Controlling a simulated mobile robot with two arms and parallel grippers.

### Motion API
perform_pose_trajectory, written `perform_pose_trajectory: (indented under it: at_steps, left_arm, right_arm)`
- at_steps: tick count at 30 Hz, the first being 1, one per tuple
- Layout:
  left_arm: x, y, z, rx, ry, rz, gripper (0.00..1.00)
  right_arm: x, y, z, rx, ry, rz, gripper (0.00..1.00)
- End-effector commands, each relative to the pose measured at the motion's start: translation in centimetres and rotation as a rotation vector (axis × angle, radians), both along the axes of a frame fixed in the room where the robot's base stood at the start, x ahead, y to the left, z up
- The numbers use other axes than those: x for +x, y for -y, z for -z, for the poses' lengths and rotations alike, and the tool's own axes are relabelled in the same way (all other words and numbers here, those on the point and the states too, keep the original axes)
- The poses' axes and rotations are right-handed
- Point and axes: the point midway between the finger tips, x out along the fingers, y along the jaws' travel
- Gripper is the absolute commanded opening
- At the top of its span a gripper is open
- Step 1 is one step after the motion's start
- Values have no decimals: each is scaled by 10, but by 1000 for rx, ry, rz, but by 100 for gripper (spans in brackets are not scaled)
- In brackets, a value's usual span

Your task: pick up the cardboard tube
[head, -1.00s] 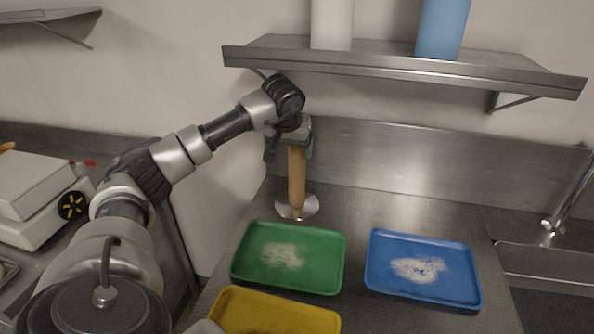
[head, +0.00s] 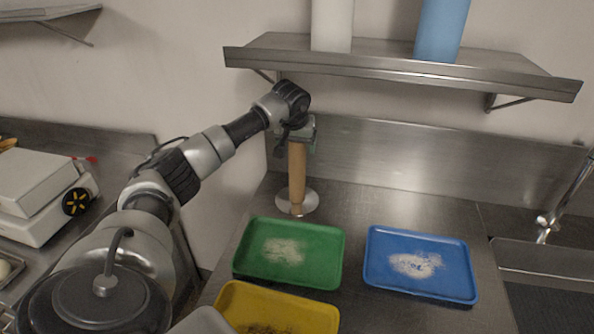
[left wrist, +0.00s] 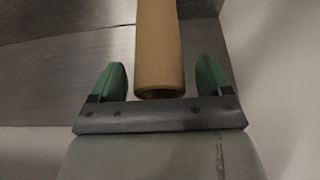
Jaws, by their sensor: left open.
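The cardboard tube (head: 297,175) is a plain tan cylinder standing upright on a round metal base (head: 297,203) on the steel counter. My left gripper (head: 303,133) is at the top of the tube in the head view. In the left wrist view the tube (left wrist: 159,45) lies between the two green fingertips of the left gripper (left wrist: 160,80). The jaws are open, with a gap on each side of the tube. The tube's top end is partly hidden by the gripper in the head view. My right gripper is not in view.
A green tray (head: 318,270), a blue tray (head: 455,284) and a yellow tray (head: 325,316) lie on the counter in front. A steel shelf (head: 400,72) hangs above, close to the left wrist, holding a white and a blue container. A sink (head: 545,260) is at right.

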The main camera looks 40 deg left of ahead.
Motion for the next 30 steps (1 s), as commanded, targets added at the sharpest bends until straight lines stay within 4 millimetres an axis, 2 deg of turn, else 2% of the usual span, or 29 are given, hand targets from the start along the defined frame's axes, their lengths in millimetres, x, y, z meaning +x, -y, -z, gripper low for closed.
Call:
perform_pose_trajectory:
  at_steps: [1,2,13,22,28,30]
  left_arm:
    - [0,0,0,0,0,0,75]
    - [0,0,0,0,0,0,71]
    - [0,0,0,0,0,0,15]
    - [0,0,-2,0,0,-1,14]
    - [1,0,-15,0,5,0,14]
    - [-3,1,-14,10,14,0,14]
  right_arm:
    - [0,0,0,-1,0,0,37]
    - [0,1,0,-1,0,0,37]
    - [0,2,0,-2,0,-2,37]
    - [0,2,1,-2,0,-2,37]
    - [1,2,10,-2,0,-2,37]
    - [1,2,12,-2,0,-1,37]
